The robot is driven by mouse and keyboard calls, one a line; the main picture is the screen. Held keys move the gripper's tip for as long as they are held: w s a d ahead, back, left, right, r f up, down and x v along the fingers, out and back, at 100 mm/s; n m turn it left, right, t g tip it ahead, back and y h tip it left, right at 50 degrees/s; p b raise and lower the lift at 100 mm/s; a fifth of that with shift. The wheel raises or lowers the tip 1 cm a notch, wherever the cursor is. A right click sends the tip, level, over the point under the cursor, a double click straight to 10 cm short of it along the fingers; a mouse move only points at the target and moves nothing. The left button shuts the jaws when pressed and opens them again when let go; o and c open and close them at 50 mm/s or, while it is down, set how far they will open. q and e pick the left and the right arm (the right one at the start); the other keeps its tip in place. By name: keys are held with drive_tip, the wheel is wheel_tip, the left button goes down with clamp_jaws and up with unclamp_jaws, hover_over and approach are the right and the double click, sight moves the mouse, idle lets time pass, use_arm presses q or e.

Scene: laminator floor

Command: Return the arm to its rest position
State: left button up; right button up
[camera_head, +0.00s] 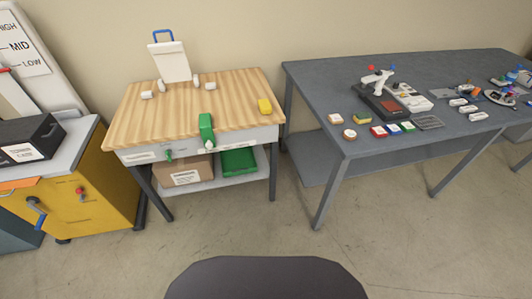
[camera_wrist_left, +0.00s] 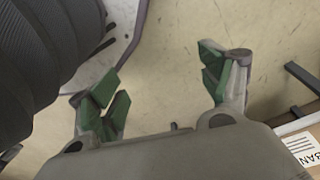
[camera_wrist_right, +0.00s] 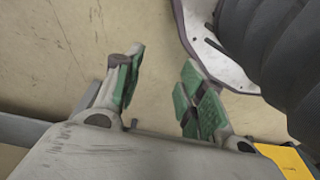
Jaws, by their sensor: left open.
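Neither arm shows in the head view. In the left wrist view my left gripper (camera_wrist_left: 160,82) has its green-padded fingers spread wide, with only bare floor between them. In the right wrist view my right gripper (camera_wrist_right: 162,75) also has its green-padded fingers apart and nothing between them. Each gripper hangs over the floor and touches nothing that I can see. A dark ribbed part of my own arm fills a corner of each wrist view.
A grey table (camera_head: 325,88) with several small items stands right, a yellow cabinet (camera_head: 108,180) left. The floor (camera_head: 255,230) is clear.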

use_arm(q)
drive_tip(key=s+a+r+p, duration=0.1)
drive_tip(key=s+a+p, duration=0.1)
drive_tip(key=s+p, duration=0.5)
drive_tip(key=s+a+r+g+p, duration=0.1)
drive_tip(key=s+a+p, duration=0.2)
drive_tip(key=s+p, duration=0.5)
drive_tip(key=shift+s+a+r+y, duration=0.25)
drive_tip(key=shift+s+a+y, duration=0.05)
drive_tip(key=shift+s, duration=0.6)
use_arm(e)
drive_tip(key=s+d+r, duration=0.1)
drive_tip(key=s+d, duration=0.1)
drive_tip(key=s, duration=0.6)
drive_tip(key=s+d+r+g, duration=0.1)
drive_tip(key=s+d, duration=0.2)
drive_tip(key=s, duration=0.6)
drive_tip(key=shift+d+r+h, duration=0.25)
drive_tip(key=shift+d+h, duration=0.05)
